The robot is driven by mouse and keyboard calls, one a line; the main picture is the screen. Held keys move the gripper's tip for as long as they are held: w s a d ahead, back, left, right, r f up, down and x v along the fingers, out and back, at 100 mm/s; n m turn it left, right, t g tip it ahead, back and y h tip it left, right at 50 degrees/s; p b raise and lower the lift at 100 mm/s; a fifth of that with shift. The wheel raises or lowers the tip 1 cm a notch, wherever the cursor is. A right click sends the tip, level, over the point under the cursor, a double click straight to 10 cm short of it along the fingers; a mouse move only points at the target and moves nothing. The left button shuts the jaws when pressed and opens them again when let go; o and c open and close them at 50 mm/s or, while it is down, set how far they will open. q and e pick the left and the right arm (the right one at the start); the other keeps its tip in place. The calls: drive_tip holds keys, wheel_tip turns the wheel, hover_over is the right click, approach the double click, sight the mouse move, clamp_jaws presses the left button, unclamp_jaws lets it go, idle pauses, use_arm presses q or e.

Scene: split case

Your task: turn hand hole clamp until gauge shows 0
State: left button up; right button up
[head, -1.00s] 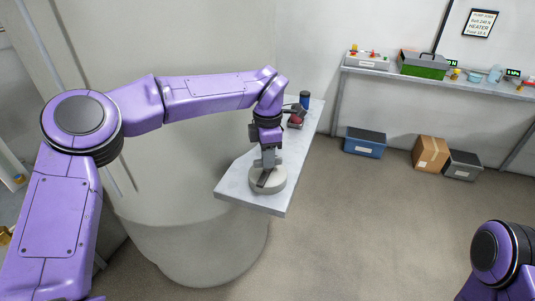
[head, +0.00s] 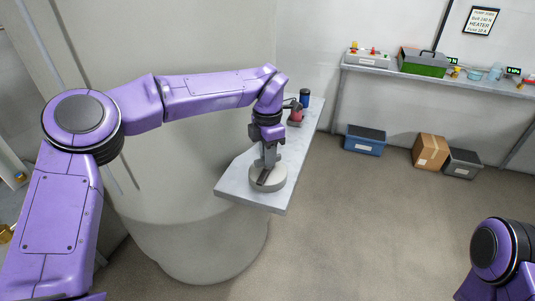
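A round grey disc-shaped fitting (head: 274,183) with a dark bar across its top sits near the front end of a grey bench; I take it for the hand hole clamp. My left gripper (head: 266,164) points down right over it, and its fingers meet the top of the fitting. The fingers are small and partly merge with the bar, so I cannot tell if they are closed on it. Two small dark displays stand on the back shelf; the right display (head: 513,71) seems to read 0 kPa, the left display (head: 452,61) is partly hidden. My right gripper is out of view.
The narrow grey bench (head: 236,184) holds a red item (head: 295,118) and a dark blue can (head: 304,98) behind my wrist. A large beige tank (head: 200,235) stands beside the bench. Boxes, including a cardboard box (head: 430,151), lie under the back shelf.

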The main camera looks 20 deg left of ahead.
use_arm(q)
drive_tip(key=shift+o, duration=1.2)
drive_tip(key=shift+r, duration=0.1)
wheel_tip(320, 180, up, 10)
drive_tip(key=shift+r, duration=0.2)
